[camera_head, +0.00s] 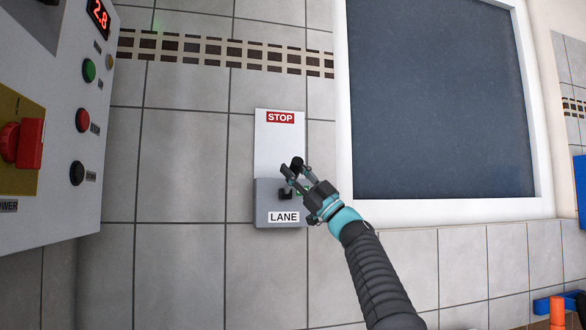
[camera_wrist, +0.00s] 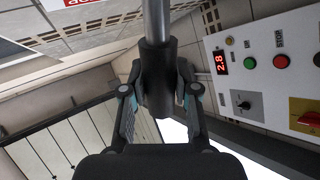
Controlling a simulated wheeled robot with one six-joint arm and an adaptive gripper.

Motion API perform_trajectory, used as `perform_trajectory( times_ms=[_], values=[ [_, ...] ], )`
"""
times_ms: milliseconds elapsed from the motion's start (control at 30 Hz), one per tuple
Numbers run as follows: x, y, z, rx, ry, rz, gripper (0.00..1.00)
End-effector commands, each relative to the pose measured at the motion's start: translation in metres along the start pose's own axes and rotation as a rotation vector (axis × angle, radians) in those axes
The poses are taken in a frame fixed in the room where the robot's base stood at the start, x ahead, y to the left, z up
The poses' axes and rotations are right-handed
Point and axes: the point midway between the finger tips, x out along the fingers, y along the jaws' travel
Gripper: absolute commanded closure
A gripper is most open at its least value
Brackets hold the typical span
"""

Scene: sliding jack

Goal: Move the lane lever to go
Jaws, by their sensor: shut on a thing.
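The lane lever (camera_head: 298,163) has a black grip and sticks out from a grey box labelled LANE (camera_head: 268,215), under a white plate (camera_head: 279,145) with a red STOP label (camera_head: 280,118) at its top. My gripper (camera_head: 292,178) comes from the lower right and is shut on the lever, low on the plate near the box. In the wrist view, the black grip of the lever and its grey rod (camera_wrist: 156,20) stand between the fingers (camera_wrist: 158,95). A bit of green shows behind the fingers; any label there is hidden.
A control panel (camera_head: 60,130) with buttons, a red switch and a red display stands at the left. A white-framed dark window (camera_head: 440,100) is right of the lever. The tiled wall left of the plate is clear.

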Motion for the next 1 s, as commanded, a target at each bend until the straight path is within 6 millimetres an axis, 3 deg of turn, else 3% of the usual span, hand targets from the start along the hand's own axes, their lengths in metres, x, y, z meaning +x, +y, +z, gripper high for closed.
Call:
perform_trajectory(
  times_ms=[700, 733, 800, 833, 1000],
  values=[
    [-0.0025, 0.0002, 0.0051, -0.014, 0.021, -0.003, 1.0],
    [-0.0027, 0.0004, 0.0052, -0.014, 0.021, -0.003, 0.66],
    [-0.0027, 0.0006, 0.0053, -0.014, 0.02, -0.002, 0.48],
    [-0.0026, 0.0007, 0.0051, -0.014, 0.02, -0.002, 0.44],
    [-0.002, 0.0011, 0.0045, -0.014, 0.02, -0.001, 0.44]
  ],
)
